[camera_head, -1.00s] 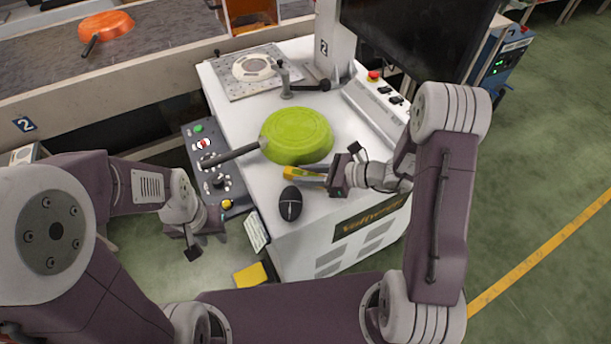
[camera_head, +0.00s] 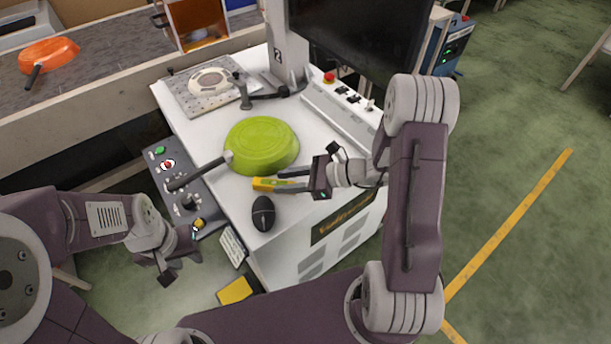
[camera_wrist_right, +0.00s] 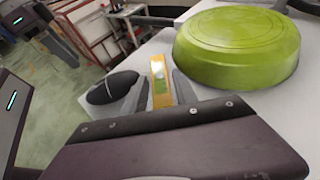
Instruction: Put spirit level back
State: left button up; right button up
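The yellow spirit level (camera_head: 262,184) lies on the white machine top, between the green pan and the black mouse. It also shows in the right wrist view (camera_wrist_right: 158,80). My right gripper (camera_head: 279,180) is open, with its fingers on either side of the level's near end; in the right wrist view a gap shows at the left finger. Whether the right finger touches the level I cannot tell. My left gripper (camera_head: 182,258) is open and empty, low beside the control panel, away from the level.
The green pan (camera_head: 262,143) lies just behind the level, its handle over the control panel (camera_head: 180,195). The black mouse (camera_head: 263,213) is close in front. A fixture plate (camera_head: 205,90) and a monitor (camera_head: 360,40) stand behind. An orange pan (camera_head: 48,56) lies on the conveyor.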

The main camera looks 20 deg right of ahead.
jog(key=p+v, duration=0.1)
jog(key=v, duration=0.7)
jog(key=shift+s+d+r, duration=0.1)
jog(key=shift+d, duration=0.1)
jog(key=s+a+f+n+g+h, duration=0.3)
jog(key=s+a+n+g, duration=0.1)
jog(key=s+n+g, duration=0.3)
jog(key=s+d+n+t+h, duration=0.2)
jog(key=s+d+n+h, duration=0.2)
jog(key=n+h, duration=0.4)
jog(key=d+n, duration=0.1)
jog(key=n, duration=0.6)
jog(key=shift+d+h, duration=0.15)
jog(key=shift+h, duration=0.25)
jog(key=shift+o, duration=0.3)
jog(key=shift+w+d+r+n+t, duration=0.15)
jog(key=shift+w+n+t, duration=0.15)
jog(key=shift+n, duration=0.1)
